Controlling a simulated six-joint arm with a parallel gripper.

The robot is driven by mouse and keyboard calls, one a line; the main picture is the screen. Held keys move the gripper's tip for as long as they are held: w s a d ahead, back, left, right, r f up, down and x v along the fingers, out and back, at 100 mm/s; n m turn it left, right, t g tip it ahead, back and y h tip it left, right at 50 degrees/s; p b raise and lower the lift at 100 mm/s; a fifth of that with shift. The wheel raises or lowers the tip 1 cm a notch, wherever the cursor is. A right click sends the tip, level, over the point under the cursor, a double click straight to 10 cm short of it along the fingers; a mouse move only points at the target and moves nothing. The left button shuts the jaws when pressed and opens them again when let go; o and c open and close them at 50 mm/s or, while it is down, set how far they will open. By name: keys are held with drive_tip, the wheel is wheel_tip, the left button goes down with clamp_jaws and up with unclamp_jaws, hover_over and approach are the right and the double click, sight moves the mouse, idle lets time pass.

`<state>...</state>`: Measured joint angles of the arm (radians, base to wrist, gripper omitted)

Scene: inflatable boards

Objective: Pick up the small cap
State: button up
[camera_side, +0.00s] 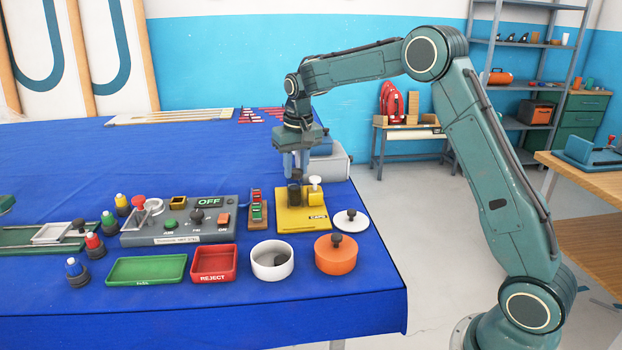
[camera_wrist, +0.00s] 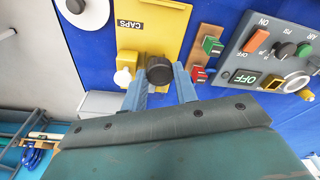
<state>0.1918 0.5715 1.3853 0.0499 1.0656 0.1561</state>
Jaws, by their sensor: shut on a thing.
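My gripper (camera_side: 297,172) points down over the yellow CAPS plate (camera_side: 303,222) near the right part of the blue table. Its two blue-grey fingers are shut on a small black cap (camera_side: 295,193). In the wrist view the black cap (camera_wrist: 159,70) sits between the fingertips (camera_wrist: 160,84), over the yellow plate (camera_wrist: 150,14). I cannot tell whether the cap still touches the plate or what lies just under it. A white cap (camera_side: 315,184) with a yellow lower part stands close to the right of the black one.
Left of the plate stand a red-and-green switch block (camera_side: 257,212) and a grey control panel (camera_side: 180,230). In front are a red REJECT tray (camera_side: 214,277), a white cup (camera_side: 284,272) and an orange round container (camera_side: 336,262). A white disc (camera_side: 351,227) with a dark knob lies right.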

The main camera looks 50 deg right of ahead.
sight(293, 172)
wheel_tip(293, 172, up, 8)
drive_tip(key=shift+r, duration=0.1)
idle(0.8)
drive_tip(key=shift+a+f, duration=0.4)
drive_tip(key=shift+a, duration=0.15)
drive_tip(key=s+a+f+n, duration=0.3)
drive_tip(key=a+f, duration=0.3)
drive_tip(key=a, duration=0.2)
drive_tip(key=s+a+f+n, duration=0.3)
drive_tip(key=a+f, duration=0.3)
drive_tip(key=a, duration=0.3)
drive_tip(key=shift+a+y, duration=0.25)
drive_tip(key=shift+y, duration=0.15)
drive_tip(key=shift+s+f, duration=0.1)
drive_tip(key=shift+f, duration=0.05)
drive_tip(key=shift+f, duration=2)
